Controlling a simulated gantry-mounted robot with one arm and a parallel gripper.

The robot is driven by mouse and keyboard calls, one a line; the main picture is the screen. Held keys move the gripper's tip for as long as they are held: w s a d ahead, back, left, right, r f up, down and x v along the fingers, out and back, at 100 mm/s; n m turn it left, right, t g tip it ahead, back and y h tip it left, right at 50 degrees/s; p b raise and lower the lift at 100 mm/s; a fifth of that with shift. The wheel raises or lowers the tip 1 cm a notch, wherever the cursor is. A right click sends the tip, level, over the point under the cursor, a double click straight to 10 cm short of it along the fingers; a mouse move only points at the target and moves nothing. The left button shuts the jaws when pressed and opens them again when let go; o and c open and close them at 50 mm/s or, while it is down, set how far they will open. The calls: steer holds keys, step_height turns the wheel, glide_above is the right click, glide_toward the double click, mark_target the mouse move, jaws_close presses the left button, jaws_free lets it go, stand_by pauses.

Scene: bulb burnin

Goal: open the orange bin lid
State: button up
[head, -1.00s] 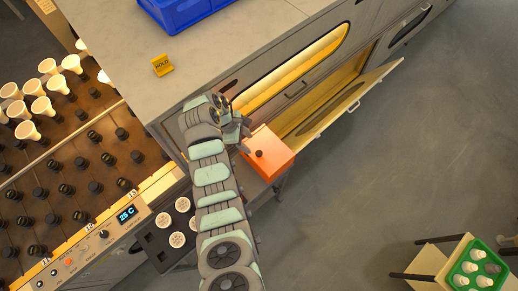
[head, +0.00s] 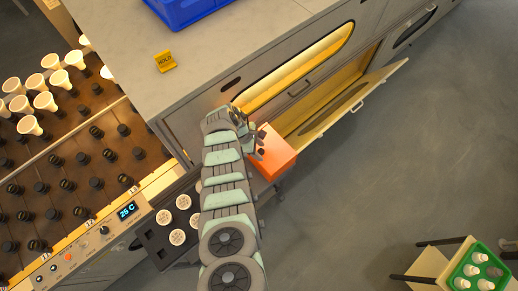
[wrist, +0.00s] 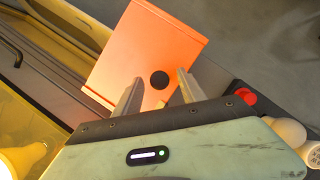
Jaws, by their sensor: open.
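The orange bin (head: 275,158) stands beside the grey cabinet in the head view, its flat orange lid (wrist: 140,45) shut. In the wrist view a round black knob (wrist: 159,80) sits on the lid near its lower edge. My gripper (wrist: 159,76) is open, one finger on each side of the knob in the picture; I cannot tell whether the fingers touch it or hover above. In the head view my gripper (head: 254,146) covers the left part of the lid and hides the knob.
The open cabinet door (head: 350,103) lies just beyond the bin. A dark tray with white bulbs (head: 160,245) is left of my arm. A bulb rack (head: 60,150) fills the left. A green crate (head: 477,270) stands lower right. The floor to the right is clear.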

steer(key=shift+c, duration=0.6)
jaws_close()
stand_by(0.8)
